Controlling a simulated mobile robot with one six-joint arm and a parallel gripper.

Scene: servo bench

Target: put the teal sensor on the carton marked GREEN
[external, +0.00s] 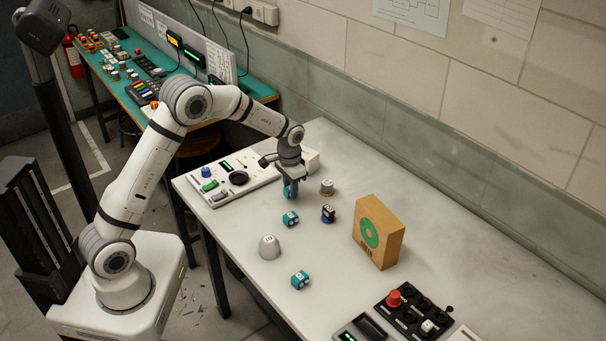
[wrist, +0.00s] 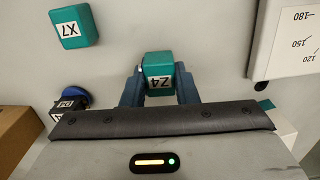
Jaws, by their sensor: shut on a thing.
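My gripper (external: 290,191) points down over the table's back left part. In the wrist view its blue-grey fingers (wrist: 160,88) are shut on a teal sensor marked Z4 (wrist: 158,70). I cannot tell whether that sensor touches the table. A second teal sensor (external: 290,218) stands just in front of my gripper in the external view, and a third (external: 300,280) is nearer the front edge. One marked X7 (wrist: 73,27) shows in the wrist view. The brown carton (external: 390,236) stands upright to the right, with a green ring on its face and a dark word too small to read.
A grey dome (external: 269,247) is further forward. A white control panel (external: 232,182) lies behind left, and a black button box (external: 414,312) at the front right. Table right of the carton is clear.

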